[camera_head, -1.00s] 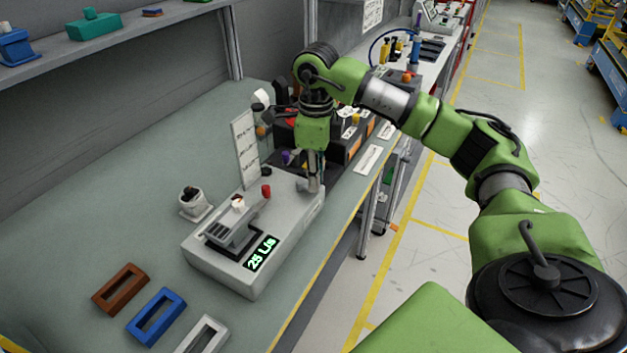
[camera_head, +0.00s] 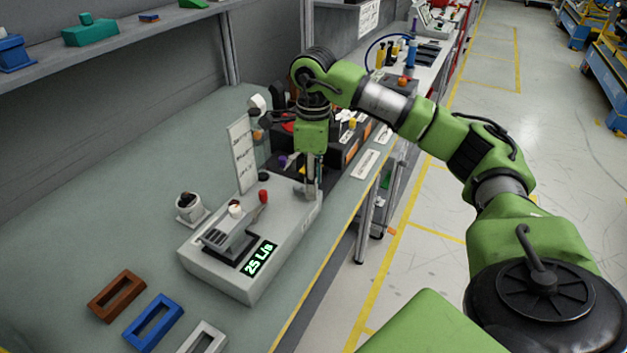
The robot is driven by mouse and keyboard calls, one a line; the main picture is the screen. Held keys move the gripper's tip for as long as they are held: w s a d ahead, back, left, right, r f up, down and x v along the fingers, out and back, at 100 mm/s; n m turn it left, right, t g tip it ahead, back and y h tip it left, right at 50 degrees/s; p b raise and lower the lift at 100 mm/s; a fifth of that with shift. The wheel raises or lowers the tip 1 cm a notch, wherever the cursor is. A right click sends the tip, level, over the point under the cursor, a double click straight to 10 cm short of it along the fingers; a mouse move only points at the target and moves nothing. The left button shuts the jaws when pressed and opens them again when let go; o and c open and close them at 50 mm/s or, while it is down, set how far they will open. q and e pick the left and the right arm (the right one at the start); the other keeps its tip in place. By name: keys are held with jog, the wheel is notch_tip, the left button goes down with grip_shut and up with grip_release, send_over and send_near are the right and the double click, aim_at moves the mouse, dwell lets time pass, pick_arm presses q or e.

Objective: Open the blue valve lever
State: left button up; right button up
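The grey dashboard module (camera_head: 232,277) lies on the workbench, with a display that reads 25 L/s (camera_head: 258,258). On top it has a lever with a red knob (camera_head: 263,197) and a white knob (camera_head: 235,209). I cannot make out a blue valve lever; part of the module's far right end is hidden behind my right gripper. My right gripper (camera_head: 309,190) points down at that end, touching it or just above it. Its fingers are small and seen edge-on, so their opening and any hold are unclear. My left gripper is not in view.
Brown (camera_head: 118,294), blue (camera_head: 154,322) and white (camera_head: 205,340) frames lie at the front of the bench. A small white cup (camera_head: 190,207) stands left of the module. A white label panel (camera_head: 241,155) and a dark box (camera_head: 351,143) stand behind. The left of the bench is clear.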

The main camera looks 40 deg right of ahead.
notch_tip(320, 180, up, 12)
dwell(0.7)
dwell(0.5)
